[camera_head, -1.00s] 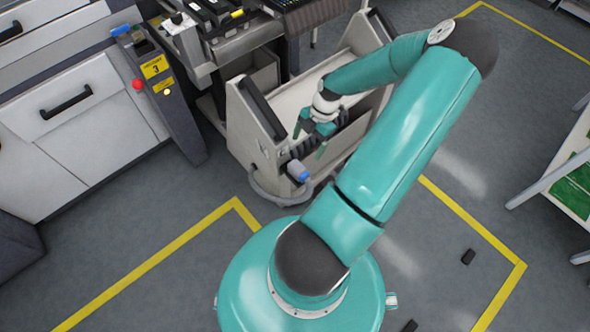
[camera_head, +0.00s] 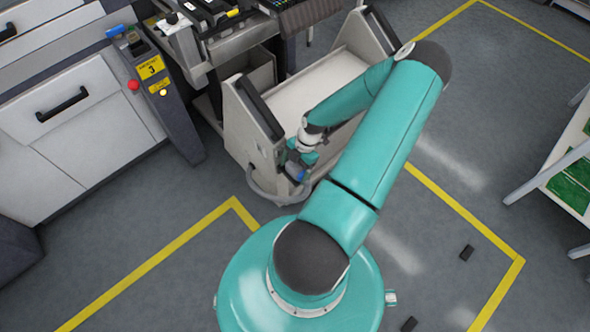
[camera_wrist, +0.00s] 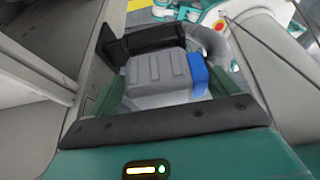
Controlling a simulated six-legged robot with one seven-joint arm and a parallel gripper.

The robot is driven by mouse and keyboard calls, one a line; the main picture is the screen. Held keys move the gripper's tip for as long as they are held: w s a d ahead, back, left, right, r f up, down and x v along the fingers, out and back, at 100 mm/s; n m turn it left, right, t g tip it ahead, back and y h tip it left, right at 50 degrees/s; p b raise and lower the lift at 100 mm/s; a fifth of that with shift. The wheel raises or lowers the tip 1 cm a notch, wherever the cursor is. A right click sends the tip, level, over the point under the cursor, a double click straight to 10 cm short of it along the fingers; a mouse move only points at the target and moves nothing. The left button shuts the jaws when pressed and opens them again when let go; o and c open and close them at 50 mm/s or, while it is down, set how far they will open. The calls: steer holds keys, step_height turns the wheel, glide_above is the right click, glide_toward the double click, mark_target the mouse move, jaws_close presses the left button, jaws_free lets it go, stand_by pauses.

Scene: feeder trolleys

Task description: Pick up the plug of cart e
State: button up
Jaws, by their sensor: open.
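The plug (camera_wrist: 157,70) shows in the wrist view as a ribbed grey block with a blue part on its right side and a grey cable curving behind it. In the head view its blue end (camera_head: 300,175) shows low on the front of the grey-white cart (camera_head: 312,85); the rest is mostly hidden by my gripper. My gripper (camera_head: 303,158) is at the plug. In the wrist view the green fingers of my gripper (camera_wrist: 163,90) stand apart on either side of the grey block. I cannot tell whether they touch it.
A machine post (camera_head: 165,100) marked 3, with a red button, stands left of the cart. White cabinets (camera_head: 70,110) are further left. A table with green boards (camera_head: 572,190) is at the right edge.

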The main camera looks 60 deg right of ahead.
steer(key=shift+c, duration=0.3)
steer(key=c, duration=1.3)
steer(key=shift+c, duration=0.2)
steer(key=shift+r, duration=0.2)
